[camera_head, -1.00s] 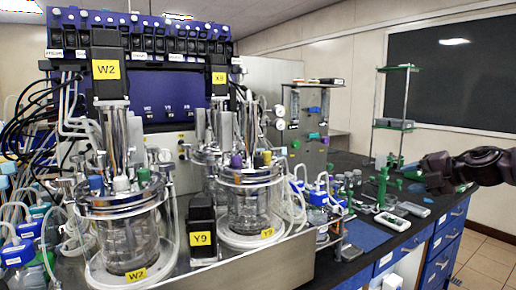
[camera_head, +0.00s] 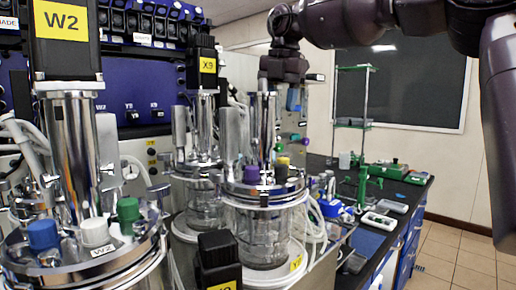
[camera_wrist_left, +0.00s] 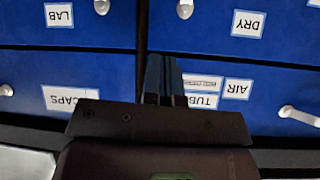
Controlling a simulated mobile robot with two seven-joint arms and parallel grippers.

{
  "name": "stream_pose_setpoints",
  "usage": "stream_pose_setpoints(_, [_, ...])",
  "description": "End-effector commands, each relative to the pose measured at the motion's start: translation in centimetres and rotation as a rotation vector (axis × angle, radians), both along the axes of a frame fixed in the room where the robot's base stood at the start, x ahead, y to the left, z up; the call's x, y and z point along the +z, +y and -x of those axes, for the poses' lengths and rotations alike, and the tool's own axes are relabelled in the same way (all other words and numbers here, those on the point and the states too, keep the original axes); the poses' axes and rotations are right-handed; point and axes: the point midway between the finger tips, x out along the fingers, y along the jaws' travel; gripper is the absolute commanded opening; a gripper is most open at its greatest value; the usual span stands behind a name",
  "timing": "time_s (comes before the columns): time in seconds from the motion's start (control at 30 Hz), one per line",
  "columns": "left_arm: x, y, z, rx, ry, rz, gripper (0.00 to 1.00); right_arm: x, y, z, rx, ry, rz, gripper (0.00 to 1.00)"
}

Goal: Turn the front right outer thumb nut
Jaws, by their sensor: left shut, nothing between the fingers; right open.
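The right-hand glass vessel (camera_head: 263,235) stands upright with a steel lid (camera_head: 262,193). The lid carries a purple cap (camera_head: 252,174), a yellow cap (camera_head: 283,161) and steel fittings. Thumb nuts on its rim are too small to tell apart. My right gripper (camera_head: 294,100) points down above the back right of this lid, open and apart from it. Its fingertips are partly lost against the steel column (camera_head: 265,125). My left gripper (camera_wrist_left: 162,72) is shut and empty in the left wrist view, before blue drawers (camera_wrist_left: 70,75).
Another vessel (camera_head: 88,265) with blue, white and green caps stands at the front left. A black box labelled Y9 (camera_head: 217,250) stands between them. Tubing (camera_head: 318,222) hangs right of the right-hand vessel. Green-clamped stand and small instruments (camera_head: 380,219) lie on the dark bench.

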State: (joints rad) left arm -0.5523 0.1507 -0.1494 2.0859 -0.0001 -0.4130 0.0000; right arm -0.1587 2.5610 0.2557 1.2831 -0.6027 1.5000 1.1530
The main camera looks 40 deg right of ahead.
Motion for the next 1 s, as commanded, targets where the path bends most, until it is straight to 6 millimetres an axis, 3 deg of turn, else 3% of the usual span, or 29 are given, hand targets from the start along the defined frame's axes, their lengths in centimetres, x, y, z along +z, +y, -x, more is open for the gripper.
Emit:
stream_pose_setpoints(0.13, [0.1, 0.0, 0.0, 0.000, -0.001, 0.000, 0.00, -0.1, -0.2, 1.9, -0.115, 0.115, 0.005, 0.47])
stream_pose_setpoints(0.37, [0.0, 0.0, 0.4, 0.004, 0.008, 0.002, 0.00, -1.0, -0.2, 2.1, -0.163, 0.129, 0.002, 0.47])
stream_pose_setpoints(0.8, [0.2, 0.0, 0.2, 0.005, 0.002, 0.003, 0.00, -8.0, -0.2, 2.1, -0.160, 0.130, -0.001, 0.47])
stream_pose_setpoints(1.0, [0.3, 0.0, 0.1, 0.003, -0.002, 0.003, 0.00, -10.2, -0.2, 2.0, -0.160, 0.126, 0.000, 0.47])
